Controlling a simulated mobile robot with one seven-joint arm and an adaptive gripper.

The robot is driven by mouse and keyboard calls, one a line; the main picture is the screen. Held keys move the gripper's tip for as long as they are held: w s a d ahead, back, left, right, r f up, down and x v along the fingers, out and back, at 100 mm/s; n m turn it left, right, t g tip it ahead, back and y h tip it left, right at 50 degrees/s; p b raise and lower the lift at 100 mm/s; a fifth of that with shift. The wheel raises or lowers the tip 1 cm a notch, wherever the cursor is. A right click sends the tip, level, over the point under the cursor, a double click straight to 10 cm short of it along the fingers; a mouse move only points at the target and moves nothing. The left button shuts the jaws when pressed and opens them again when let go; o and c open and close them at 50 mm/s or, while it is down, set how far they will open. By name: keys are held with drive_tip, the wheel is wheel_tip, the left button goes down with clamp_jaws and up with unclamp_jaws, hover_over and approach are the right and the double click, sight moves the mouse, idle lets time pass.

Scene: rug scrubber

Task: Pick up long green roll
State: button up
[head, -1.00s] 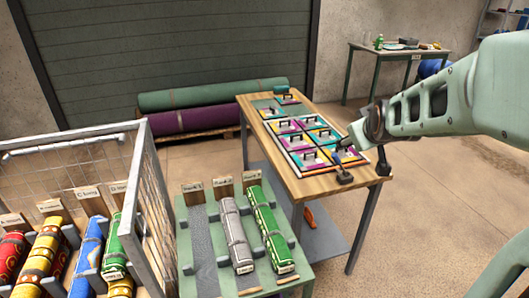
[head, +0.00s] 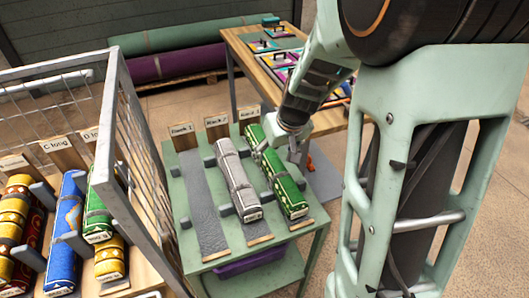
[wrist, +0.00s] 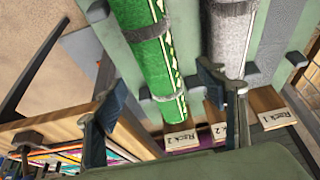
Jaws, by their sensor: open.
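A long green roll (head: 285,183) with white trim and grey straps lies in the right slot of the green rack table in the head view. It also shows in the wrist view (wrist: 146,48), running between my two fingers from the top down to the rack labels. My gripper (head: 282,150) is open above the far part of this roll, with nothing in its jaws. In the wrist view my gripper (wrist: 163,92) has one finger on each side of the roll. Contact with the roll cannot be told.
A grey roll (head: 236,182) lies in the slot beside the green one; the left slot (head: 201,200) has no roll. A wire-sided crate (head: 118,110) with several coloured rolls stands left. A wooden table (head: 248,62) with rug samples stands behind. Large green (head: 190,40) and purple (head: 185,62) rolls lie at the back.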

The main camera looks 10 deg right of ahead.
sight(273, 160)
drive_tip(key=b+x, duration=0.2)
drive_tip(key=x, duration=0.6)
drive_tip(key=shift+w+d+f, duration=0.1)
drive_tip(key=c, duration=1.5)
